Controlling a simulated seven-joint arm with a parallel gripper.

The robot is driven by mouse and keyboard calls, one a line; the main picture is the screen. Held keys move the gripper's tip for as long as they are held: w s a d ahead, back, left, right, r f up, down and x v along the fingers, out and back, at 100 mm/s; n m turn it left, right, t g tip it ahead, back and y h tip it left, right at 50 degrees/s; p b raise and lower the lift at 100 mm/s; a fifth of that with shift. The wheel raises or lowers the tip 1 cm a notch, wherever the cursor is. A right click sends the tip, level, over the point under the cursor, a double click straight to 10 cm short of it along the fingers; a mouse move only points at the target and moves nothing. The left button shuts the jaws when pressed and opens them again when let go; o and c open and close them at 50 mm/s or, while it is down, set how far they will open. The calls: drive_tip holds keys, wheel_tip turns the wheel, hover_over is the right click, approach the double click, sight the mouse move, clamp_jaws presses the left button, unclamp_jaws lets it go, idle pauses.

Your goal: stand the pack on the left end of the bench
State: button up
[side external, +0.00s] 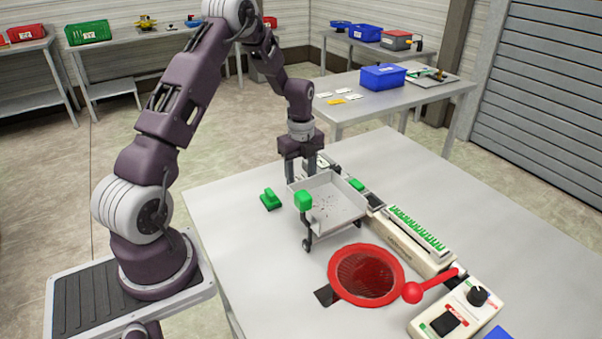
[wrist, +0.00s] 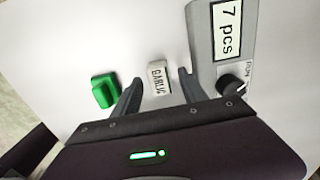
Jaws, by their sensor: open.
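My gripper (side external: 301,176) points down at the far side of the bench, behind the grey tray (side external: 338,200). In the wrist view my gripper (wrist: 160,78) is open, with a finger on each side of a small pale piece marked GARLIC (wrist: 158,78). A gap shows on both sides of that piece. In the side view it is hidden or too small to tell. I cannot make out any other pack. The bench (side external: 225,215) is pale, and its left end is mostly bare.
A green block (side external: 270,199) lies left of my gripper and also shows in the wrist view (wrist: 104,90). A grey unit marked 7 pcs (wrist: 228,35) stands close on the other side. A red net funnel (side external: 367,275) and a red-knobbed lever (side external: 412,292) are nearer the camera.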

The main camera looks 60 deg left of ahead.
wheel_tip(320, 180, up, 12)
drive_tip(key=s+d+r+n+t, duration=0.2)
drive_tip(key=s+d+r+n, duration=0.25)
drive_tip(key=d+r, duration=0.55)
drive_tip(key=s+d+r+n+t, duration=0.1)
drive_tip(key=s+d+n, duration=0.5)
drive_tip(key=s, duration=0.3)
drive_tip(key=s+d+r+n+t, duration=0.2)
drive_tip(key=s+d+n, duration=0.5)
drive_tip(key=s, duration=0.3)
drive_tip(key=shift+s+d+t, duration=0.2)
drive_tip(key=shift+t, duration=0.1)
